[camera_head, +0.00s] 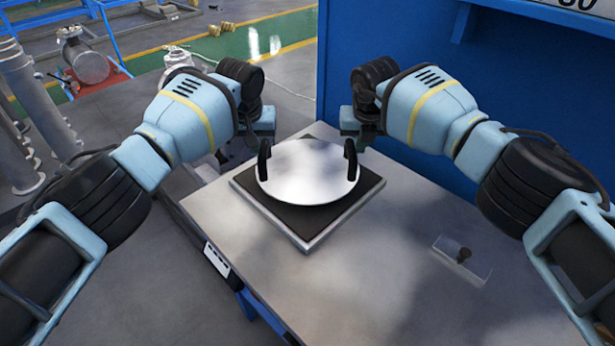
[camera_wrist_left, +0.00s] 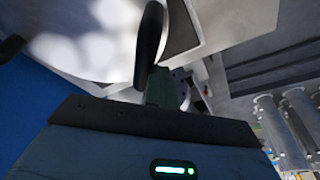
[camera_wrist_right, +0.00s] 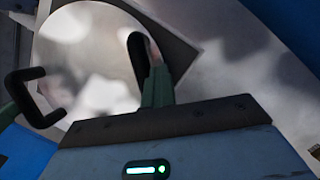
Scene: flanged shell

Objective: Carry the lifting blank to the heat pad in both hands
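The lifting blank (camera_head: 308,175) is a shiny silver disc with two upright black handles. It lies level over the black square heat pad (camera_head: 309,222) on the table; I cannot tell whether it touches the pad. My left gripper (camera_head: 264,143) is at the left handle, and my right gripper (camera_head: 353,143) is at the right handle. In the left wrist view the fingers (camera_wrist_left: 158,85) meet a handle (camera_wrist_left: 149,45). In the right wrist view the fingers (camera_wrist_right: 158,88) look closed on the other handle (camera_wrist_right: 138,58). The far fingertips are partly hidden.
The grey metal table (camera_head: 370,275) is mostly clear at the front and right. A blue wall (camera_head: 500,100) stands close behind on the right. Floor with pipes lies to the left.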

